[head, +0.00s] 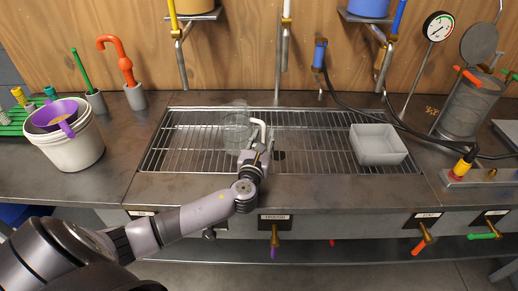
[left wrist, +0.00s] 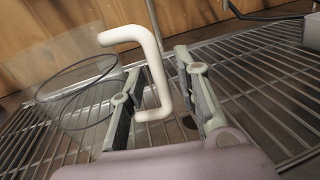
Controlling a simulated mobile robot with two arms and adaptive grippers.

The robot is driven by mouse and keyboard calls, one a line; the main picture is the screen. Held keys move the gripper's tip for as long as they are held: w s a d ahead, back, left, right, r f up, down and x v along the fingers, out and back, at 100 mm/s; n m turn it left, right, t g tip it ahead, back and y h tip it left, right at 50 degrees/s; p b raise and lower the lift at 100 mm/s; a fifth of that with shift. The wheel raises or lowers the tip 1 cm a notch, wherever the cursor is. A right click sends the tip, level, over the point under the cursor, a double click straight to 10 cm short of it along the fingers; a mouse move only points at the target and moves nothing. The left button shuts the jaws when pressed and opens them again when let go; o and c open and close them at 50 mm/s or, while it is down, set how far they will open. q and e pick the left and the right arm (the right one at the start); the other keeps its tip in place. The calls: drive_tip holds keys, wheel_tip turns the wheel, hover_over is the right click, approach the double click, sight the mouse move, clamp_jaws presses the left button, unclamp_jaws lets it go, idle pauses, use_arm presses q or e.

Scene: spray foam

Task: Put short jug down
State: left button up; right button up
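The short jug (head: 235,128) is a clear, see-through vessel with a white handle (head: 261,127). It appears upright on the metal grate (head: 190,158). In the left wrist view, the jug's clear body (left wrist: 82,90) is at the left and its thick white handle (left wrist: 155,68) is in the middle. My left gripper (head: 257,152) is just in front of the handle in the head view. In the left wrist view its fingers (left wrist: 162,103) are spread apart, with the lower part of the handle between them and visible gaps beside it. My right gripper is not in view.
A grey open box (head: 378,155) stands on the grate's right side. A white bucket (head: 62,145) with a purple vessel is at the left. Taps and pipes (head: 283,60) hang behind the grate. A black hose (head: 365,106) runs at the right. The grate's middle right is clear.

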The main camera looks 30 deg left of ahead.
use_arm(q)
drive_tip(key=b+v, duration=0.1)
drive_tip(key=v, duration=1)
